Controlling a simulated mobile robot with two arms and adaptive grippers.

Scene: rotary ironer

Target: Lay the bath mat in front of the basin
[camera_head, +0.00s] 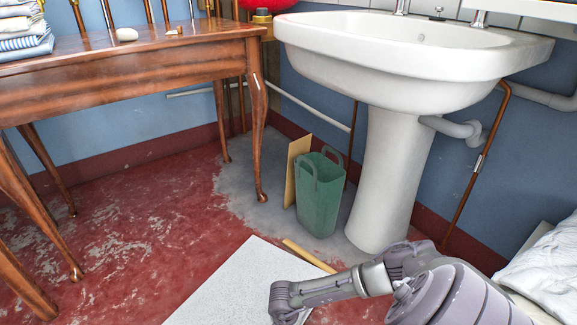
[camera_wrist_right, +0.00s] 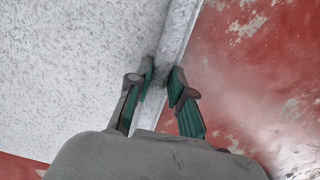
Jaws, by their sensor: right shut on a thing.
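The bath mat (camera_head: 225,285) is a pale grey, speckled flat piece over the red floor in the head view, at bottom centre, in front and to the left of the basin. It fills the left of the wrist view (camera_wrist_right: 70,70). My right gripper (camera_wrist_right: 162,78) is shut on the mat's edge, which stands up as a narrow ridge between the fingers. In the head view my right arm covers part of the mat's right side. Whether the mat lies fully flat on the floor I cannot tell. The white basin (camera_head: 400,62) stands on a pedestal (camera_head: 388,180). My left gripper is out of view.
A green bin (camera_head: 320,205) stands beside the pedestal, with a tan board (camera_head: 293,170) behind it. A yellowish strip (camera_head: 307,255) lies by the mat's far edge. A wooden table (camera_head: 130,70) stands left. White cloth (camera_head: 548,265) is at right. Red floor (camera_head: 130,240) is clear left.

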